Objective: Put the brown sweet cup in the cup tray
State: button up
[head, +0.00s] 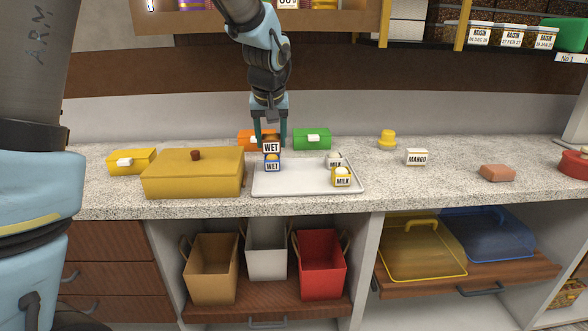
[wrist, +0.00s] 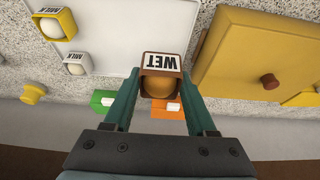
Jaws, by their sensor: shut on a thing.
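My gripper (head: 271,143) is shut on the brown sweet cup (wrist: 160,84), which carries a white WET label and a brown-gold sweet. In the head view its label shows just above a blue WET cup (head: 272,165) in the picture. The cup tray (head: 305,182) is a flat pale tray on the counter, and the blue cup stands near its left side. A white MILK cup (head: 335,160) and a yellow MILK cup (head: 342,177) stand at its right. The held cup is near the tray's back left; its exact height is unclear.
A large yellow lidded box (head: 195,175) stands left of the tray, with a small yellow box (head: 132,162) beyond. Orange (head: 249,139) and green (head: 312,138) boxes stand behind. A MANGO block (head: 417,157) is to the right. The counter between has free room.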

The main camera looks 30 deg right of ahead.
jog(key=p, duration=0.1)
send_over(272, 182)
jog(key=s, duration=0.1)
jog(key=f, duration=0.6)
jog(key=shift+s+a, duration=0.2)
jog(key=shift+a, duration=0.05)
jog(key=shift+f+p, duration=0.45)
jog(key=shift+f, duration=1.55)
jog(key=shift+f, duration=0.1)
jog(key=o, duration=1.4)
jog(key=shift+r, duration=0.2)
